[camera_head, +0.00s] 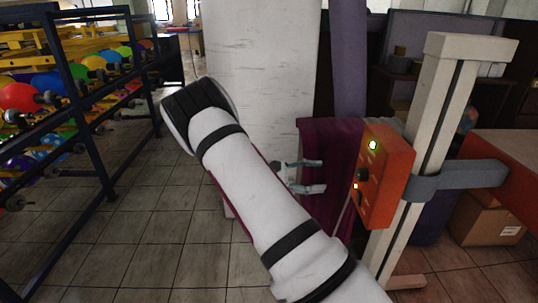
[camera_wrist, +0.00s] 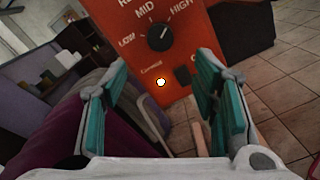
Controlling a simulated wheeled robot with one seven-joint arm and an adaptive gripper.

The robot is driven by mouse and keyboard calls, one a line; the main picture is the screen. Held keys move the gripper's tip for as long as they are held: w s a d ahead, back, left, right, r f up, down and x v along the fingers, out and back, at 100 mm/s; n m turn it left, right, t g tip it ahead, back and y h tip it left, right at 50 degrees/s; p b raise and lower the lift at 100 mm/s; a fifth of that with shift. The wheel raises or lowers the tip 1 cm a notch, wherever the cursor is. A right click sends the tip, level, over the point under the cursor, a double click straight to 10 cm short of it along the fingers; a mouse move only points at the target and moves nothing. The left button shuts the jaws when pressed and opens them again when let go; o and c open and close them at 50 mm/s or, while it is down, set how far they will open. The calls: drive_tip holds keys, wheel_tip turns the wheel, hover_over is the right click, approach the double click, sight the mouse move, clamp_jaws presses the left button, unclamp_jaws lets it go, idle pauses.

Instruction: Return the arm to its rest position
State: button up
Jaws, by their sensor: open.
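My gripper (camera_head: 318,175) is open and empty. In the head view it shows beyond my white arm, its fingers pointing right toward an orange control box (camera_head: 385,176). The fingers look close to the box, but I cannot tell the exact gap. In the wrist view, the teal finger pads (camera_wrist: 160,105) stand apart, with the orange box (camera_wrist: 130,40) ahead. The box has a black knob (camera_wrist: 160,37) marked LOW, MID and HIGH, a lit orange-white light and a dark switch (camera_wrist: 183,76).
The box is fixed near a pale post (camera_head: 449,95) with a grey bracket (camera_head: 460,180). A white pillar (camera_head: 262,60) stands behind my arm. A cardboard box (camera_head: 487,222) sits at right. Tiled floor at left is clear.

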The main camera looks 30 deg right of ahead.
drive_tip(key=s+a+r+m+t+y, duration=0.2)
drive_tip(key=s+a+r+t+y, duration=0.2)
drive_tip(key=s+a, duration=0.3)
drive_tip(key=s+a+r+m+t+y, duration=0.1)
drive_tip(key=s+a+r+t+y, duration=0.4)
drive_tip(key=a, duration=0.6)
drive_tip(key=s+a+r+m+t+y, duration=0.2)
drive_tip(key=s+a+r+t+y, duration=0.3)
drive_tip(key=s+a+r, duration=0.3)
drive_tip(key=shift+s+a+m+y, duration=0.3)
drive_tip(key=shift+s+a+y, duration=0.25)
drive_tip(key=shift+a, duration=0.25)
